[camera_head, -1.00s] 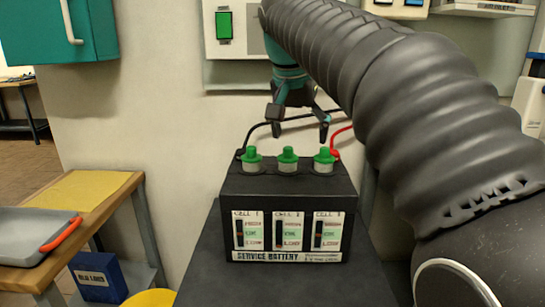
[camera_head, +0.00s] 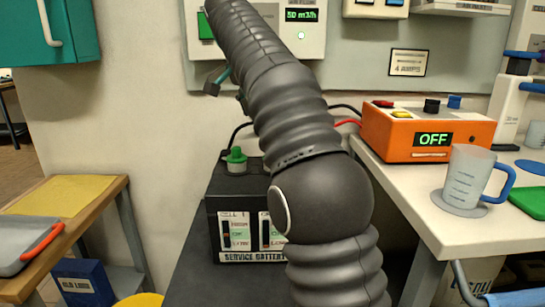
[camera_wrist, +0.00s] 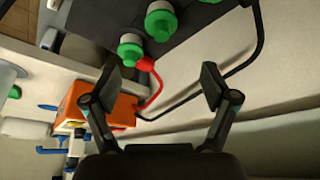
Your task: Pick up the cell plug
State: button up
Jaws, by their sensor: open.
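The black service battery (camera_head: 228,203) stands on a dark stand, its right part hidden by my arm. One green-capped plug with a pale body (camera_head: 236,158) shows upright on its left top; the others are hidden in the head view. In the wrist view, green-capped plugs show at the top: one near the red lead (camera_wrist: 130,48), a second beside it (camera_wrist: 161,20) and a third cut by the top edge. My gripper (camera_wrist: 158,86) is open and empty, its fingers apart, with no plug between them. In the head view it is mostly hidden behind my arm.
Red and black leads run from the battery. An orange unit reading OFF (camera_head: 428,133) and a clear jug (camera_head: 468,175) stand on the right bench. A wooden table with a yellow mat (camera_head: 68,192) and a grey tray (camera_head: 22,240) is at left.

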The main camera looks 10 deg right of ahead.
jog(key=x, duration=1.1)
jog(key=shift+a+f, duration=0.1)
jog(key=shift+f, duration=0.1)
jog(key=c, duration=0.9)
